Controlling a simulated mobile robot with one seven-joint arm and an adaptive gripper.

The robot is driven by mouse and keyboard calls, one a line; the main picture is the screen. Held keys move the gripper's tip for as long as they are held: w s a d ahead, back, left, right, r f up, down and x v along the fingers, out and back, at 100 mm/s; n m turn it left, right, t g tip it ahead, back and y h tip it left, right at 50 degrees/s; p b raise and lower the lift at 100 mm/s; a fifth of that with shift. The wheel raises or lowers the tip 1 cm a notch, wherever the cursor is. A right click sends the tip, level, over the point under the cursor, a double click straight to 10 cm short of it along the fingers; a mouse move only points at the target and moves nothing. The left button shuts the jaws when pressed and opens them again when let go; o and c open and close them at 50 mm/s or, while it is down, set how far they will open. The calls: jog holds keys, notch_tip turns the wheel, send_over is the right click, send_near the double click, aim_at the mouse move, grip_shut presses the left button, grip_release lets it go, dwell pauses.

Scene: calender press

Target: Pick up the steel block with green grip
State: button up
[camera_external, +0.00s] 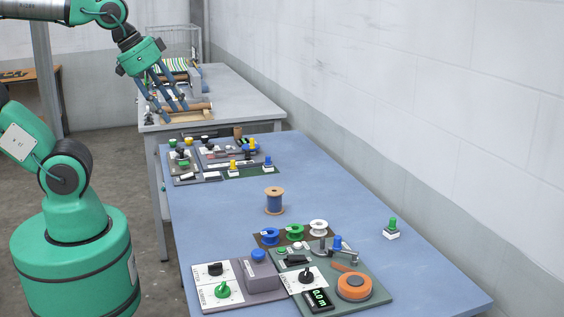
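A small pale block with a green knob-like grip (391,228) stands upright on the right side of the blue table (340,190), apart from the other things. It appears to be the steel block with green grip. My gripper (170,108) is far from it, at the upper left, over the grey table behind. Its long blue-grey fingers point down and look spread apart, with nothing clearly held. The fingertips are close to a wooden roller (188,108) in the view; I cannot tell whether they touch it.
A control panel with an orange dial (354,286) fills the blue table's front. Blue, green and white spools stand behind it, and a larger wound spool (274,201) stands mid-table. Blocks with yellow (234,166) and blue grips (268,163) stand farther back. The table's right side is mostly clear.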

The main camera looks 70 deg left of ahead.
jog(key=shift+w, duration=0.1)
jog(key=w+d+r+m+g+p, duration=0.1)
jog(key=w+r+m+p, duration=0.15)
jog(key=w, duration=1.15)
jog(key=w+d+r+m+g+p, duration=0.1)
jog(key=w+d+r+p, duration=0.2)
jog(key=w, duration=1)
jog(key=w+d+f+m+p, duration=0.1)
jog(key=w+f+m+p, duration=0.3)
jog(key=w, duration=1.2)
jog(key=w+d+f+g+p, duration=0.1)
jog(key=w+d+f+p, duration=0.1)
jog(key=w+f, duration=0.7)
jog(key=w+d+f+m+g+h+p, duration=0.1)
jog(key=w+d+f+p, duration=0.1)
jog(key=w+f, duration=0.7)
notch_tip(320, 180, down, 9)
jog(key=shift+w+d+r+g, duration=0.2)
jog(key=shift+w+d+g, duration=0.1)
jog(key=shift+d, duration=0.25)
jog(key=shift+m, duration=0.25)
